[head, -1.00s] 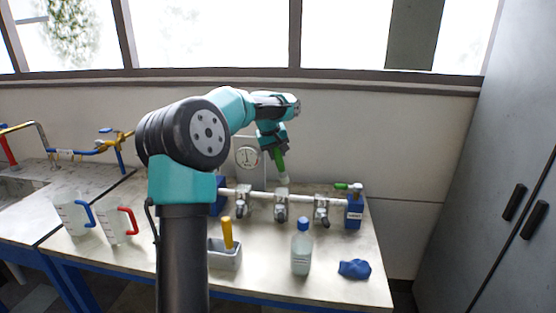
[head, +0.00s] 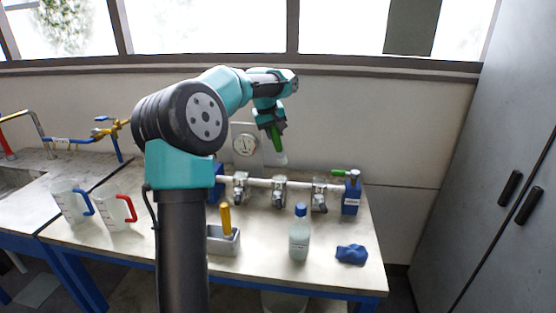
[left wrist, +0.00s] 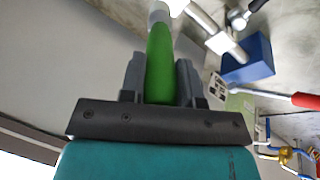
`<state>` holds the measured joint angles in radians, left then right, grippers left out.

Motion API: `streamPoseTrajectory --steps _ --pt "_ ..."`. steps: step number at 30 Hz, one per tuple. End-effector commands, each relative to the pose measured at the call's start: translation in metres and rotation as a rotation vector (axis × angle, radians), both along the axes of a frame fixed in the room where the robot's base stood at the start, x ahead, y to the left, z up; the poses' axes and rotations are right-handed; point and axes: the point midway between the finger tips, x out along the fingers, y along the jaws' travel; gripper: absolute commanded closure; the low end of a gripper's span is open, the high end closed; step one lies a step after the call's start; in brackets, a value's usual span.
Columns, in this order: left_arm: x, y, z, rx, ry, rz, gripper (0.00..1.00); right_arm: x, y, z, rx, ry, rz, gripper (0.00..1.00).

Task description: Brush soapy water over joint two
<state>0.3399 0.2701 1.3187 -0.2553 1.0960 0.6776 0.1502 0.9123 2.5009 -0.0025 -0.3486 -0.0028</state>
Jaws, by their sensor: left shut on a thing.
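A pale pipe (head: 262,183) runs across the bench with three clamped flange joints: a left one (head: 241,188), a middle one (head: 279,191) and a right one (head: 319,195). My left gripper (head: 272,126) is shut on the green handle of a brush (head: 277,139), which points down. The brush's pale tip (head: 281,159) hangs above the middle joint, apart from it. In the left wrist view, the green handle (left wrist: 159,65) sits between the two fingers (left wrist: 158,75), with the pale end at the top edge. My right gripper is not in view.
A grey tray (head: 231,244) with a yellow-handled tool (head: 225,217), a blue-capped bottle (head: 299,240) and a blue cloth (head: 351,254) lie in front of the pipe. A gauge (head: 244,145) stands behind. Two jugs (head: 69,202) (head: 114,209) are at left.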

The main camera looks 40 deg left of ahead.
Motion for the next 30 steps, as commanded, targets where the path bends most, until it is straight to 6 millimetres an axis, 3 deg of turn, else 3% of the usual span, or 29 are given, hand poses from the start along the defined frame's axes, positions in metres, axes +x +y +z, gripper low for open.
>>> streamPoseTrajectory --steps 8,21,30 --pt "-0.001 0.007 0.005 0.001 0.0 0.005 0.94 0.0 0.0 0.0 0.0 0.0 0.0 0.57" --pt "-0.013 0.058 0.042 0.0 0.0 0.012 0.94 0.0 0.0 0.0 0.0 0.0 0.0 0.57" --pt "-0.014 0.059 0.044 0.0 0.0 0.009 0.94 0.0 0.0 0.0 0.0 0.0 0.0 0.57"
